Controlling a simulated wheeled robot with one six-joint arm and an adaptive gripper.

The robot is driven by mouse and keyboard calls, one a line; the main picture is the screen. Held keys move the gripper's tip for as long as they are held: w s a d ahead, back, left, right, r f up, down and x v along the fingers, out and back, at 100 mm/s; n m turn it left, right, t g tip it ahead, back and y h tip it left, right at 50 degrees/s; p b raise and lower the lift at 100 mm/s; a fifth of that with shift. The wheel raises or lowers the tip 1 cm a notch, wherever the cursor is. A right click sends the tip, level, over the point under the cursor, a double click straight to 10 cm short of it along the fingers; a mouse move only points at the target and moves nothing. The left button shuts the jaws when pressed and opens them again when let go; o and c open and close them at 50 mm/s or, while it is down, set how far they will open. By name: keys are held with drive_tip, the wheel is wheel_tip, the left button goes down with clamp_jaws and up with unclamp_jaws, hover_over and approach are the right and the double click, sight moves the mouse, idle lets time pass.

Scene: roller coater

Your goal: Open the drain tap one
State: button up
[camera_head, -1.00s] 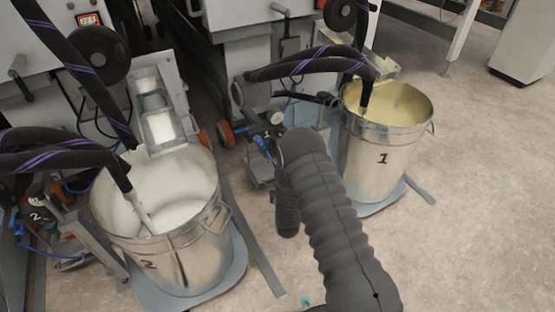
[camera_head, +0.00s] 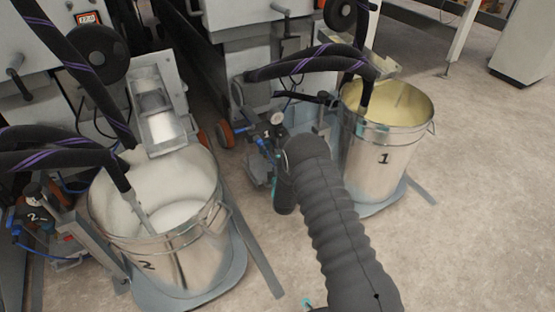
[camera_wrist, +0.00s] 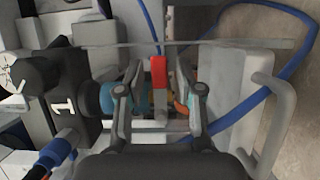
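The drain tap has a red handle (camera_wrist: 158,72) with a pale metal lower end, in the middle of the wrist view. It stands in line with that view's vertical. My gripper (camera_wrist: 161,84) is open, with one finger on each side of the handle. Gaps show between the fingers and the handle, so it is not clamped. A black block marked 1 (camera_wrist: 62,104) sits to the left of the tap. In the head view my dark arm reaches toward the unit beside bucket 1 (camera_head: 385,160); the gripper and tap are hidden there.
Bucket 1 holds yellowish liquid. Bucket 2 (camera_head: 205,258) with white liquid stands at the left. A blue hose (camera_wrist: 285,70) and a grey bent bar (camera_wrist: 278,115) lie right of the gripper in the wrist view. Open floor (camera_head: 480,190) is at the right.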

clamp_jaws()
drive_tip(key=shift+f+m, duration=0.15)
drive_tip(key=shift+m, duration=0.25)
drive_tip(key=shift+f+m+g+b, duration=0.35)
drive_tip(key=shift+m+g, duration=0.35)
drive_tip(key=shift+m, duration=0.5)
drive_tip(key=m, duration=0.1)
drive_tip(key=m+g, duration=0.1)
drive_tip(key=f+m, duration=0.1)
drive_tip(key=shift+s+a+m+g+y, duration=0.15)
drive_tip(key=shift+a+m+g+y, duration=0.15)
drive_tip(key=m, duration=0.1)
drive_tip(key=m+g, duration=0.1)
drive_tip(key=f+m+y, duration=0.1)
drive_tip(key=shift+s+a+g, duration=0.3)
drive_tip(key=shift+a+g, duration=0.1)
drive_tip(key=m+y, duration=0.1)
drive_tip(key=m, duration=0.1)
drive_tip(key=s+a+m+g+y, duration=0.1)
drive_tip(key=shift+a+f+m+g, duration=0.15)
drive_tip(key=shift+m+g, duration=0.15)
drive_tip(key=shift+m, duration=0.1)
drive_tip(key=shift+a, duration=0.1)
